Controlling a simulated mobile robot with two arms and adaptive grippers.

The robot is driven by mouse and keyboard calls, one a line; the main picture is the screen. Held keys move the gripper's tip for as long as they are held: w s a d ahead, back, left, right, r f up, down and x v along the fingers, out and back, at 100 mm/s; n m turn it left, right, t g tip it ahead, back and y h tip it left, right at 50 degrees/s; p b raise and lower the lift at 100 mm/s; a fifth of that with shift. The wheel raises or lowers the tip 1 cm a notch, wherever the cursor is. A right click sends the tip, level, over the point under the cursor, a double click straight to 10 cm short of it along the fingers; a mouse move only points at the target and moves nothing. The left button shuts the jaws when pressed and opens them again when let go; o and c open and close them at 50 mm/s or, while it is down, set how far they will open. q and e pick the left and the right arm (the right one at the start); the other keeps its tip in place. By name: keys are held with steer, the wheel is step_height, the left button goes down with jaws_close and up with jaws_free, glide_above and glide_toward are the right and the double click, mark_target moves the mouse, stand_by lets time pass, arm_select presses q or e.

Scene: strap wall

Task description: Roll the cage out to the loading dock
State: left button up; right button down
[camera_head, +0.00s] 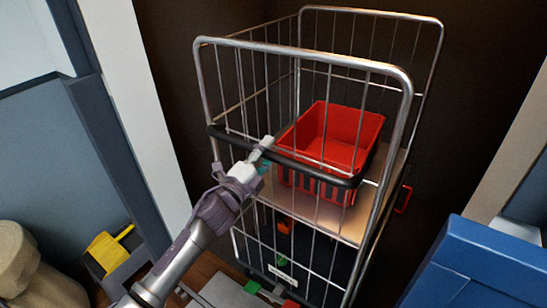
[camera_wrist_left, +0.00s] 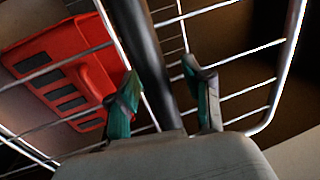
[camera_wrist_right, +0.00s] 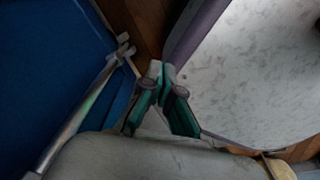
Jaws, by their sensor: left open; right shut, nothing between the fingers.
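The wire cage (camera_head: 408,110) stands upright with a black handle bar (camera_head: 312,172) across its near side. A red basket (camera_head: 345,125) sits on its wooden shelf, and shows through the wires in the left wrist view (camera_wrist_left: 62,62). My left gripper (camera_head: 264,150) is at the left half of the bar. In the left wrist view, the bar (camera_wrist_left: 143,50) runs between the open fingers (camera_wrist_left: 162,72); contact cannot be told. My right gripper (camera_wrist_right: 163,75) is shut and empty, away from the cage and outside the head view.
A blue box-like thing (camera_head: 480,265) stands close to the cage's right. A pale post (camera_head: 140,90) and a yellow dustpan-like thing (camera_head: 108,250) are at left. A dark recess lies behind the cage. In the right wrist view, a blue surface (camera_wrist_right: 45,75) is at left.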

arm_select(q)
steer(key=v, duration=1.1)
steer(key=shift+s+r, duration=0.15)
steer(key=shift+s, duration=0.3)
steer(key=shift+a, duration=0.15)
